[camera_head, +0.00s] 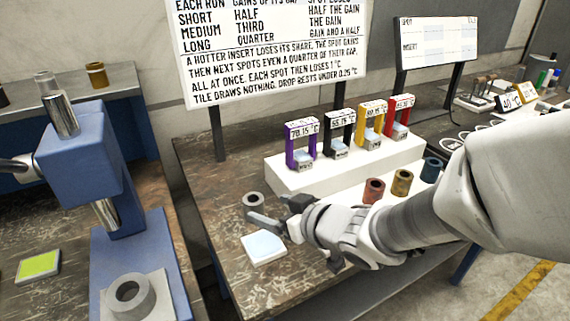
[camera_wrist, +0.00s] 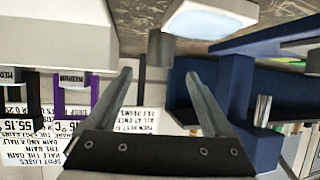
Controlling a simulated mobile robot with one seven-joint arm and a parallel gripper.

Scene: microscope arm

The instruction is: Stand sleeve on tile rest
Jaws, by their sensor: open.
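A grey sleeve (camera_head: 253,204) stands upright on the worn table, behind and a little left of the tile rest. The tile rest is a white square block with a pale blue top (camera_head: 263,246). In the wrist view, which is upside down, the grey sleeve (camera_wrist: 160,47) shows beyond the fingertips, between their lines, and the tile (camera_wrist: 205,18) is beside it. My gripper (camera_head: 268,214) is open and empty, close to the sleeve on its right. One finger partly overlaps the sleeve's lower side in the head view. I cannot tell whether they touch.
Red (camera_head: 374,191), brass (camera_head: 401,182) and teal (camera_head: 431,169) sleeves stand right, behind my arm. A white stepped stand (camera_head: 290,178) holds several coloured frames with temperature readouts. A blue press-like machine (camera_head: 82,150) stands left. A rules board (camera_head: 275,50) rises behind.

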